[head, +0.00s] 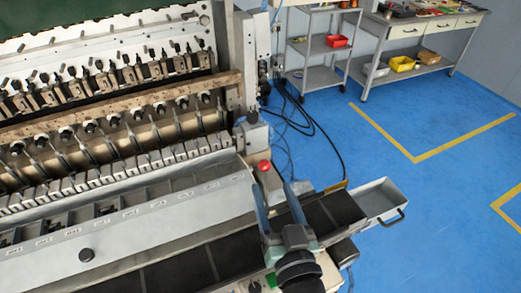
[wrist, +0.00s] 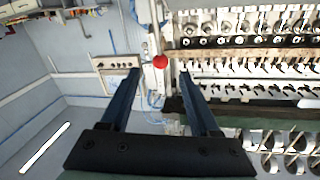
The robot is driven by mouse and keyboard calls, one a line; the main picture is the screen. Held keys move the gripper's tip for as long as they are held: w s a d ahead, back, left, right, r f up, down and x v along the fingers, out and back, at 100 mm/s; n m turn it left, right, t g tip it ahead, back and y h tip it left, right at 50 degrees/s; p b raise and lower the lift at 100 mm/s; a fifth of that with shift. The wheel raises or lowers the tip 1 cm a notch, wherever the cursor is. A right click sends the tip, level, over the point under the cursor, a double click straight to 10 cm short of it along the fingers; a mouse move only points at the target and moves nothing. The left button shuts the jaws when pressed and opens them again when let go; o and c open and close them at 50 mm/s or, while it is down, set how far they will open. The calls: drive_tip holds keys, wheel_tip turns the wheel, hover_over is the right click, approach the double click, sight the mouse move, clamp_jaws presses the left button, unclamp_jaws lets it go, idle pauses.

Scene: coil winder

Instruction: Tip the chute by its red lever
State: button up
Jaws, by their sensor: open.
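The red ball knob of the lever (head: 264,166) stands at the right end of the coil winder, near the picture's middle. In the wrist view the red knob (wrist: 160,62) shows centred between and just beyond the fingertips. My gripper (head: 272,186) is open and empty, its two blue-grey fingers pointing toward the knob; it also shows in the wrist view (wrist: 160,74). I cannot tell whether a finger touches the knob. A long dark-lined trough (head: 181,271), which looks like the chute, runs along the machine's front; my gripper hides part of it. The lever's shaft is mostly hidden.
A grey tray with a handle (head: 377,199) sits at the trough's right end. Black cables (head: 322,138) lie on the blue floor behind. A grey shelf cart (head: 318,48) and a workbench (head: 408,28) stand at the back. The floor to the right is clear.

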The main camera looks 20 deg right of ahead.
drive_tip(key=w+d+p, duration=0.1)
drive_tip(key=w+p, duration=0.1)
drive_tip(key=w, duration=0.8)
drive_tip(key=shift+w+d, duration=0.3)
clamp_jaws()
idle(1.0)
